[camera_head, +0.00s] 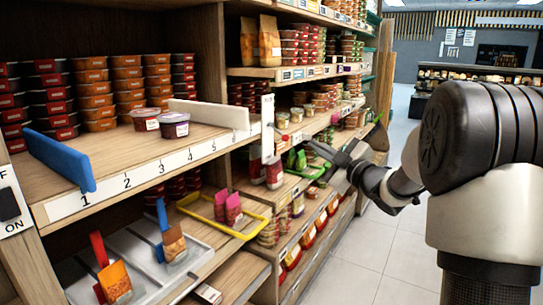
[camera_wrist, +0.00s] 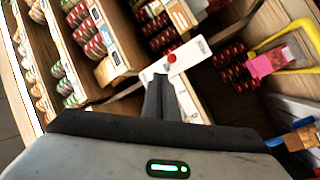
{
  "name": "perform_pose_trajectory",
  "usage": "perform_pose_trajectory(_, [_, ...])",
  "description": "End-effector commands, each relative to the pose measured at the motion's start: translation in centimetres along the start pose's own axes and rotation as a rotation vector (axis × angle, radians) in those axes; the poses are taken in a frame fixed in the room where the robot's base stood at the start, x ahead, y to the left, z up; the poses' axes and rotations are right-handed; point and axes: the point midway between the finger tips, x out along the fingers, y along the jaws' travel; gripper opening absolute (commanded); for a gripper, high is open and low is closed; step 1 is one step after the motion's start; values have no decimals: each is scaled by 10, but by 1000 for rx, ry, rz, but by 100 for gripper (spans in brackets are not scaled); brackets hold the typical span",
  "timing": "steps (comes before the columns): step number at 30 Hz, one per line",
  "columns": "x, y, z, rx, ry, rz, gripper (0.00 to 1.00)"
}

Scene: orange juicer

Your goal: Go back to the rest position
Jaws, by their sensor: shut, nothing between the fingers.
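My gripper (camera_head: 312,146) is in front of the shelving near the middle of the head view, its fingers pointing left toward the shelf. In the wrist view the dark fingers (camera_wrist: 158,96) are together with nothing between them. Just past the fingertips is a white panel (camera_head: 267,122) at the shelf's end. In the wrist view the panel (camera_wrist: 188,55) has a red round button (camera_wrist: 171,57), close to the fingertips. I cannot tell whether the fingers touch it. My arm comes in from the right of the head view.
The numbered upper shelf (camera_head: 118,160) holds stacked tubs, a blue divider (camera_head: 60,158) and a white divider (camera_head: 212,113). Below are a grey tray (camera_head: 140,250) with pouches and a yellow-edged tray (camera_head: 222,222) with pink packets. An aisle floor (camera_head: 385,245) lies open beside the shelving.

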Motion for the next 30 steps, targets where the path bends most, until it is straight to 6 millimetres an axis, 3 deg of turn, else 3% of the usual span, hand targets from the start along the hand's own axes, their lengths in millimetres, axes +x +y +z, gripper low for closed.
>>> perform_pose_trajectory(1, [-6, 14, -15, 16, -95, 33, 0])
perform_pose_trajectory(3, [-24, 26, -21, 69, -251, 78, 0])
perform_pose_trajectory(5, [-46, 29, -25, 133, -382, 110, 0])
perform_pose_trajectory(8, [-97, 20, -34, 263, -585, 148, 0])
perform_pose_trajectory(12, [-183, -27, -51, 488, -845, 148, 0])
perform_pose_trajectory(18, [-280, -109, -78, 745, -1090, 63, 0])
perform_pose_trajectory(26, [-366, -195, -117, 953, -1281, -95, 0])
perform_pose_trajectory(27, [-361, -173, -134, 952, -1282, -91, 0])
perform_pose_trajectory(30, [-357, -151, -152, 949, -1282, -89, 0])
